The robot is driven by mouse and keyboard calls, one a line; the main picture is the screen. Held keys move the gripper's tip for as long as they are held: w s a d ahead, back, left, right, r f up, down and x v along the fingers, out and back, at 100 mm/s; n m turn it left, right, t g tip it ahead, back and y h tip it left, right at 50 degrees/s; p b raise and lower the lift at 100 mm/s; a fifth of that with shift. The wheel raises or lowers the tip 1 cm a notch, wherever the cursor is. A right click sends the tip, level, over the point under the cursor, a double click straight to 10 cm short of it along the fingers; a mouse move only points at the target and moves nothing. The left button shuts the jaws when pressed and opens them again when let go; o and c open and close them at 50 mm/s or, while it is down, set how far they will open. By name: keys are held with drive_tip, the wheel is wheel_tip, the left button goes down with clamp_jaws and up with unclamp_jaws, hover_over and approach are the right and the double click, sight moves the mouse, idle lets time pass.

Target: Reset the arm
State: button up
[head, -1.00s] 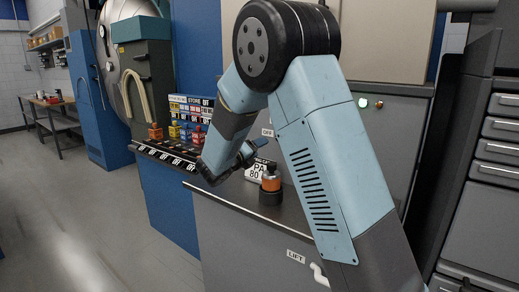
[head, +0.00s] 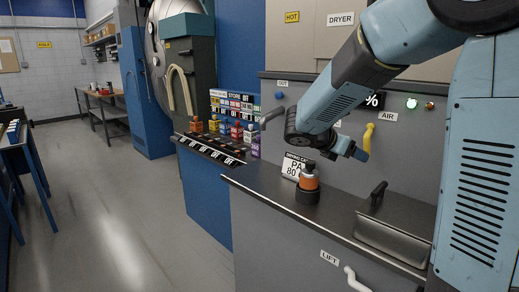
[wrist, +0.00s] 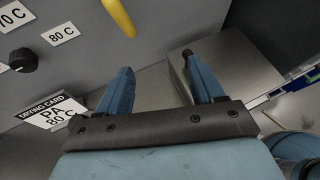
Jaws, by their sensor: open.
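My arm bends down from the upper right in the head view. The drum sits upright in a dark round holder (head: 308,195) on the counter, apart from the gripper.
A card reading PA 80 (head: 294,166) stands behind the drum. A yellow handle (head: 368,137) sticks out from the panel close to my gripper. Small coloured drums (head: 237,131) stand on the rack at left.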

drive_tip(key=s+a+r+m+y, duration=0.1)
drive_tip(key=s+a+m+y, duration=0.2)
drive_tip(key=s+m+y, duration=0.8)
drive_tip(key=shift+s+r+m, duration=0.15)
drive_tip(key=shift+s+m, duration=6.15)
drive_tip(key=shift+s, duration=1.9)
drive_tip(key=shift+c, duration=0.3)
